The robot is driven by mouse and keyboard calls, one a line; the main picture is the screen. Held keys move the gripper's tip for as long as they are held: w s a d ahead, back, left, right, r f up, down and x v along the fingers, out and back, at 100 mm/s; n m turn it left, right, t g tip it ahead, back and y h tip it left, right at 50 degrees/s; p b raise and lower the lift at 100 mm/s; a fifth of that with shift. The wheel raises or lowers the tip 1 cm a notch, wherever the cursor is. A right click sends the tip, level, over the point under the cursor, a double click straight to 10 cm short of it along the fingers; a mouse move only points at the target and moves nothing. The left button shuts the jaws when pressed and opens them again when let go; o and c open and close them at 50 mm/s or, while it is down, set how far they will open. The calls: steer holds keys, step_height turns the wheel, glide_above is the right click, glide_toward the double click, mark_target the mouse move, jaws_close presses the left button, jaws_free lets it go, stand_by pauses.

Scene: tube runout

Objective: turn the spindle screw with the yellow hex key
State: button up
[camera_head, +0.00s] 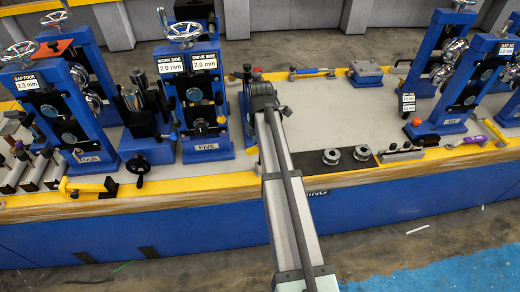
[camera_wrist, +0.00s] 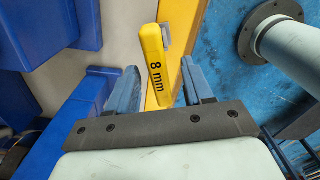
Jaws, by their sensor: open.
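The yellow hex key (camera_wrist: 157,75) shows in the wrist view, with black "8 mm" lettering on its handle and a short grey part at its far end. My gripper (camera_wrist: 158,67) is open, with one blue finger on each side of the handle and gaps showing between. In the head view my arm hides the fingers and the key. Blue stand FIVE (camera_head: 205,153) is just left of my arm, with a handwheel on top and "2.0 mm" signs. I cannot make out which part is the spindle screw.
Blue stand FOUR (camera_head: 87,157) is at the left. Another blue stand (camera_head: 478,85) is at the right. Two round metal parts (camera_head: 331,157) lie on a dark mat near the front edge. The grey bench top (camera_head: 330,115) right of my arm is mostly clear.

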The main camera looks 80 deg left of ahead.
steer(key=shift+f, duration=1.5)
steer(key=shift+c, duration=0.3)
jaws_close()
